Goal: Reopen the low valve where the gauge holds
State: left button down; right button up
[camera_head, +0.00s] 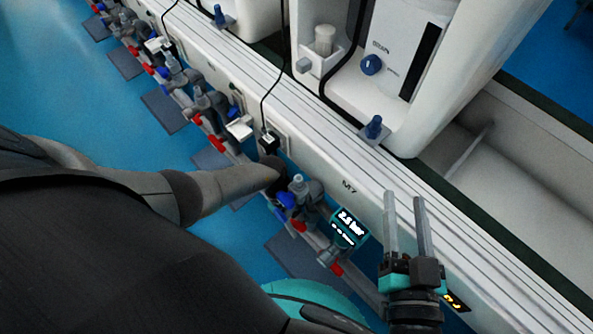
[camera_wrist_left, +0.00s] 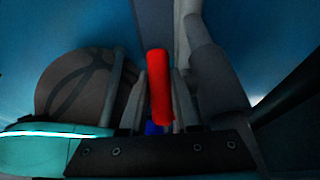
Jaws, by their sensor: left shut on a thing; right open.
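The gauge (camera_head: 350,227) is a teal box with a lit display that seems to read 2.5 bar, mounted on the pipework below the M7 label. Red valve handles sit low on the pipe near it, one to its left (camera_head: 299,226) and one just below it (camera_head: 337,269). In the left wrist view my left gripper (camera_wrist_left: 160,85) is shut on a red handle (camera_wrist_left: 158,75), with a finger on each side. In the head view my left arm ends beside the pipework and its fingers are hidden. My right gripper (camera_head: 405,215) is open and empty, above the rail to the right of the gauge.
A blue-capped valve (camera_head: 285,200) sits left of the gauge. A white rail (camera_head: 330,155) runs diagonally behind the pipework, with white toilet test units (camera_head: 385,60) beyond it. Similar valve stations (camera_head: 205,100) continue to the upper left. Blue floor (camera_head: 90,80) is open at left.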

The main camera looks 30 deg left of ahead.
pick_arm(q)
jog(key=shift+h, duration=0.6)
jog(key=c, duration=0.6)
grip_release()
jog(key=shift+c, duration=0.2)
jog(key=shift+r, duration=0.1)
